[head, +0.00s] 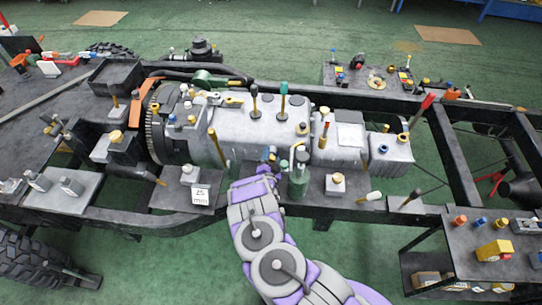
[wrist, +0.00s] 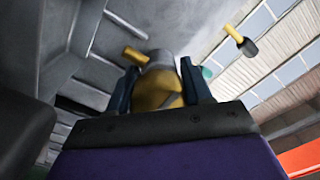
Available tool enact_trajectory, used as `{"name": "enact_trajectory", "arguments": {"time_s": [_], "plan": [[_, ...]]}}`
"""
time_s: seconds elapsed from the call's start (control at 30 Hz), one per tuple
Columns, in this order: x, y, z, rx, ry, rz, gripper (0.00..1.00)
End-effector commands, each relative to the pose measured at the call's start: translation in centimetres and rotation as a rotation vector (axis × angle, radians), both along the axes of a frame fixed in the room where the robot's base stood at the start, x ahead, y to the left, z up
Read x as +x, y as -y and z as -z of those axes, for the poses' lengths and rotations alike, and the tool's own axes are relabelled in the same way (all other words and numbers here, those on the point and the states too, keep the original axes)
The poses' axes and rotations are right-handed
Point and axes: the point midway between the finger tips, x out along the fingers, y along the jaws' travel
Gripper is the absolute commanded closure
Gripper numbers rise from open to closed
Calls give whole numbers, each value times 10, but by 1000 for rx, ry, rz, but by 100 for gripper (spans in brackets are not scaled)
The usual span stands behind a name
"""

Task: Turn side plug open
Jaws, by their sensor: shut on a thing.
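My gripper (head: 268,162) reaches up to the near side of the grey gearbox housing (head: 200,135) on the chassis frame. In the wrist view my gripper's two dark fingers (wrist: 160,82) stand on either side of a brass-yellow plug (wrist: 158,95) with a grey part at its far end, and are shut on it. A small yellow handle (wrist: 135,56) sticks out to its left. In the head view my gripper and arm hide the plug. I cannot tell how far the plug is turned.
A dark green cylinder (head: 299,180) stands just right of my gripper. A block with a "25 mm" label (head: 201,195) is to the left on the frame rail. Tall handles (head: 283,98) rise from the housing. A parts cart (head: 490,235) stands at the lower right.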

Motion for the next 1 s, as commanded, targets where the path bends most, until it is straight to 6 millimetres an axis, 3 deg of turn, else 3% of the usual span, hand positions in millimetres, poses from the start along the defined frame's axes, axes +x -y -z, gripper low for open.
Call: {"name": "enact_trajectory", "arguments": {"time_s": [0.37, 1.0], "plan": [[2, 2, -1, -127, 0, 3, 81], [0, 0, -2, -714, -23, 1, 81]]}}
